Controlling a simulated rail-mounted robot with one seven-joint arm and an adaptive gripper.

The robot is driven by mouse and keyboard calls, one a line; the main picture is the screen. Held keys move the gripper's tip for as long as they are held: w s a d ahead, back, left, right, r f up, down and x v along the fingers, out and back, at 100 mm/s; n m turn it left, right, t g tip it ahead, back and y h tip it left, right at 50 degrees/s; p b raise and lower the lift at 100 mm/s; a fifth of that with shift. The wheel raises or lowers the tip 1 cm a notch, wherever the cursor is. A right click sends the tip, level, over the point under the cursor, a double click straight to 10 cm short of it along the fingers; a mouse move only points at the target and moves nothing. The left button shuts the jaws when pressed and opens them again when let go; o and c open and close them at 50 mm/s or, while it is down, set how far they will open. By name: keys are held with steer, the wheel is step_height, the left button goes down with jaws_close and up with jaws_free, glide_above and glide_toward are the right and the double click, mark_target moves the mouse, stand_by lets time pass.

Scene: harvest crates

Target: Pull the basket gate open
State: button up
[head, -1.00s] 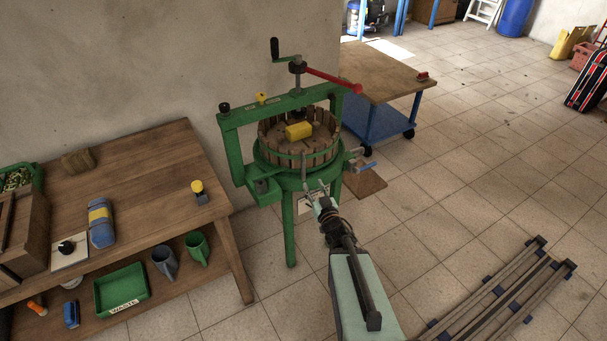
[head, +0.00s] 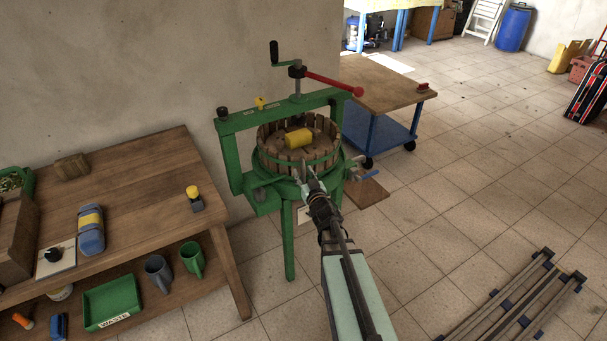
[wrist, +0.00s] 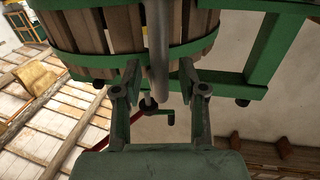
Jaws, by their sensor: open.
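The press basket (head: 322,162) of upright wooden slats with green hoops sits in a green press frame (head: 288,238). It fills the top of the wrist view (wrist: 120,32), which looks upside down. A grey bar (wrist: 158,45), apparently the gate handle, runs in front of the slats there. My gripper (head: 306,176) is at the near side of the basket, fingers pointing at it. In the wrist view my gripper (wrist: 160,78) is open, one finger on each side of the bar, with gaps showing. The gate's outline and hinge cannot be told apart from the slats.
A yellow block (head: 298,138) lies inside the basket. The red lever (head: 335,83) and crank stand above. A wooden bench (head: 135,200) is left, a blue-legged cart (head: 385,82) behind right. Floor rails (head: 520,310) lie at lower right; open floor lies between.

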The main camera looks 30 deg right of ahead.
steer(key=shift+w, duration=0.15)
jaws_close()
